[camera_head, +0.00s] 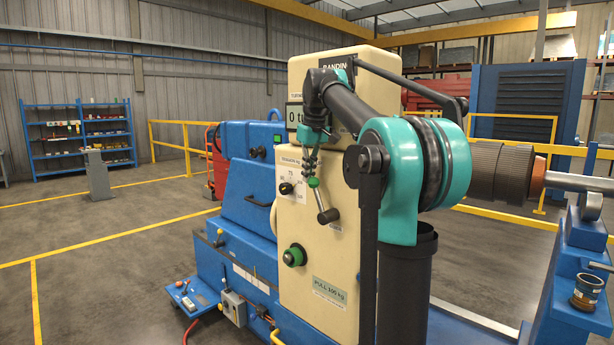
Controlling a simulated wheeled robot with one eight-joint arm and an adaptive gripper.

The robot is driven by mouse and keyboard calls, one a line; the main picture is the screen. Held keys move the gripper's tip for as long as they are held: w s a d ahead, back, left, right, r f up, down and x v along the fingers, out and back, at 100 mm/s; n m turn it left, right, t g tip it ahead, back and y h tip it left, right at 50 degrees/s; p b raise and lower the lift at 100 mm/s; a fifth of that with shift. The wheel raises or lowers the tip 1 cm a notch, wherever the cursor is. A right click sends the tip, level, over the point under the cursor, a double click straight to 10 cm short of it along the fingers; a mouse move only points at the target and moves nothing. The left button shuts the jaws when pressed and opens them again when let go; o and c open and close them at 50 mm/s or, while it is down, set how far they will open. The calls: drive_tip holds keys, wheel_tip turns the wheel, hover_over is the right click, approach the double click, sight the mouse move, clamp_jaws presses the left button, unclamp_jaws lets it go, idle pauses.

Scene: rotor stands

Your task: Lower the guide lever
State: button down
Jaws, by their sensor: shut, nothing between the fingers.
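My teal and black arm reaches in from the right and hides part of the machine's face.
A black dial (286,188) is left of the lever, with a green button (294,255) below. A long black bar (410,85) juts right from the machine's top. A dark rotor (500,170) lies at right. A can (587,291) stands on the blue frame.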

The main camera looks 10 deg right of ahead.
drive_tip(key=shift+s+d+r+t+y, duration=0.4)
drive_tip(key=shift+s+d+t, duration=0.2)
drive_tip(key=shift+s, duration=0.2)
drive_tip(key=s+d+t+y, duration=0.1)
drive_tip(key=s, duration=0.1)
drive_tip(key=s+d+t+y, duration=0.1)
drive_tip(key=s+d+t, duration=0.1)
drive_tip(key=s+d+t+y, duration=0.1)
drive_tip(key=s+t, duration=0.1)
drive_tip(key=shift+s+d+r+y, duration=0.15)
drive_tip(key=shift+d+r+y, duration=0.15)
drive_tip(key=shift+s+d+t, duration=0.2)
drive_tip(key=shift+s+t, duration=0.05)
drive_tip(key=shift+t, duration=0.15)
drive_tip(key=shift+s+d+f, duration=0.25)
drive_tip(key=shift+s+d, duration=0.1)
drive_tip(key=shift+s, duration=0.2)
drive_tip(key=shift+s+f, duration=0.1)
drive_tip(key=shift+s, duration=0.05)
drive_tip(key=shift+w+a+r, duration=0.1)
drive_tip(key=shift+w+r, duration=0.2)
drive_tip(key=shift+w, duration=0.1)
drive_tip(key=s+d+r, duration=0.3)
drive_tip(key=s+r, duration=0.2)
drive_tip(key=r, duration=0.2)
drive_tip(key=shift+d+r, duration=0.25)
